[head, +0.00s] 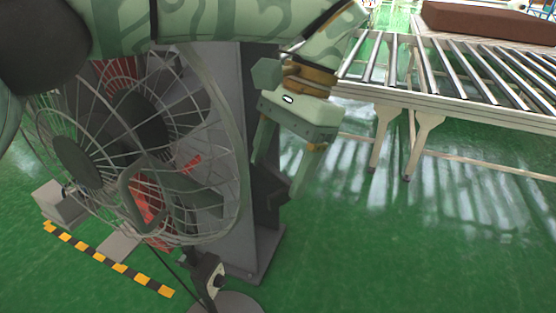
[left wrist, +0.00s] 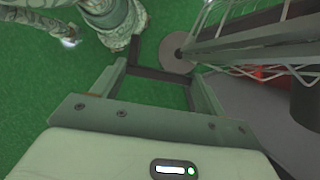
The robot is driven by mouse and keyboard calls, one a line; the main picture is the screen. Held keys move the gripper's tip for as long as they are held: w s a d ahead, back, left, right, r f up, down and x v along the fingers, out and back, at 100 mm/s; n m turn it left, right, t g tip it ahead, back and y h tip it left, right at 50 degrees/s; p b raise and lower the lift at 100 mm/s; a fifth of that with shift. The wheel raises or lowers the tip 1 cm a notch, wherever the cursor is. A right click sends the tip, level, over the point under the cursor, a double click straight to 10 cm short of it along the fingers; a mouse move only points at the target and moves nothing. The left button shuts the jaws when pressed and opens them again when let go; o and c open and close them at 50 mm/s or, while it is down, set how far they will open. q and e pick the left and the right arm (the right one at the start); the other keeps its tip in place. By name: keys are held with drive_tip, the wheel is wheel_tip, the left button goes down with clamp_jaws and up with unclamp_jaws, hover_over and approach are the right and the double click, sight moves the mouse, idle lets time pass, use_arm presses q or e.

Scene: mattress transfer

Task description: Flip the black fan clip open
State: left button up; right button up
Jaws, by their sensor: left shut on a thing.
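A standing fan with a wire cage (head: 150,130) fills the left of the head view; its cage also shows at the upper right in the left wrist view (left wrist: 262,22). A black fitting (head: 204,268) sits on its pole below the cage; I cannot tell if it is the clip or if it is open. My left gripper (head: 276,180) points down just right of the cage, apart from the black fitting. Its fingers stand wide, with a dark bar-like piece between the tips, also in the left wrist view (left wrist: 158,75). My right gripper is not in view.
A grey column (head: 262,225) stands behind the fan. A roller conveyor (head: 470,80) with a brown mattress (head: 490,22) is at the upper right. A yellow-black floor strip (head: 110,262) lies at lower left. The green floor at lower right is clear.

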use_arm(q)
drive_tip(key=shift+w, duration=0.1)
idle(0.3)
drive_tip(key=o, duration=1.4)
drive_tip(key=p+v, duration=1)
drive_tip(key=v, duration=0.2)
